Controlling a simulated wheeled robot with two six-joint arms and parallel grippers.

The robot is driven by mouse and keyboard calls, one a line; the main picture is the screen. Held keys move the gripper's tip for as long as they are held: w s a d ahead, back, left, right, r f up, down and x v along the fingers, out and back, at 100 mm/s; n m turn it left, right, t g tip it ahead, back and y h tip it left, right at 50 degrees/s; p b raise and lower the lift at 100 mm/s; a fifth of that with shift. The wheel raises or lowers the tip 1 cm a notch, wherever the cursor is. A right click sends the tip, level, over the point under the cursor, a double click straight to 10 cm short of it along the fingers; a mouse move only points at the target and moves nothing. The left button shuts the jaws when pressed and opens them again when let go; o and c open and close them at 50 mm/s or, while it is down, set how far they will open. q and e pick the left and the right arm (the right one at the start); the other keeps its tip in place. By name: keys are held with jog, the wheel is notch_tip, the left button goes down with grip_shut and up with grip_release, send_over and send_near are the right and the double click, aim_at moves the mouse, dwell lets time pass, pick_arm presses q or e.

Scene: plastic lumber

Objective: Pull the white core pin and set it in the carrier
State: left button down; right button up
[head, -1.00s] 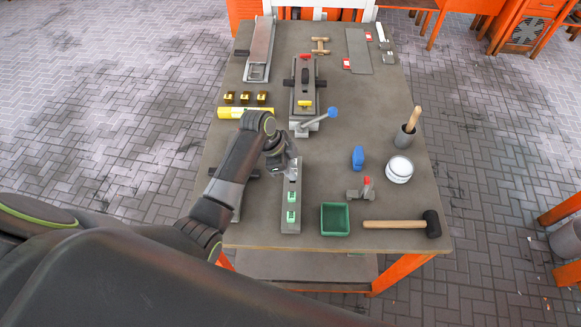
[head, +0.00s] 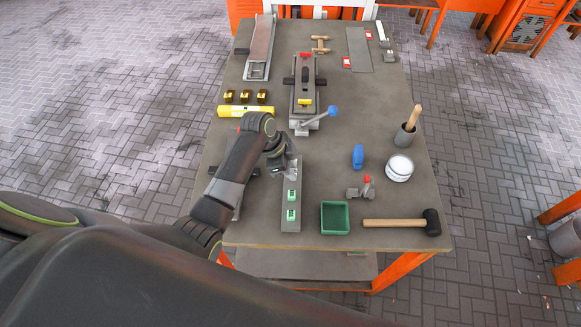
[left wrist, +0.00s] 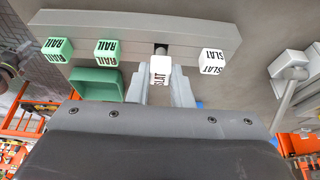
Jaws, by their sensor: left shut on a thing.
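The carrier is a long grey bar (head: 290,222), also in the left wrist view (left wrist: 135,30). Two green pins marked RAIL (left wrist: 107,51) stand in its left part there. A white pin marked SLAT (left wrist: 212,61) is at its right part. My left gripper (left wrist: 162,88), also in the head view (head: 289,172), is shut on another white pin marked SLAT (left wrist: 160,71). A dark round hole (left wrist: 160,48) in the bar shows just beyond the held pin's top. How deep the pin sits is hidden. My right gripper is not in view.
A green tray (head: 335,218) stands right of the bar, with a mallet (head: 395,223) beside it. A grey fixture with a blue-knobbed lever (head: 318,120) stands behind. A blue object (head: 358,156) and a white tub (head: 399,168) are at the right.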

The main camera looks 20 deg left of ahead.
pick_arm(q)
jog(key=shift+f+b, duration=0.45)
jog(key=shift+f, duration=0.6)
dwell(0.4)
jog(key=c, duration=0.8)
grip_release()
jog(key=shift+r, duration=0.1)
notch_tip(320, 180, up, 3)
jog(key=p, duration=0.3)
jog(key=shift+r+p, duration=0.6)
jog(key=shift+r, duration=1.4)
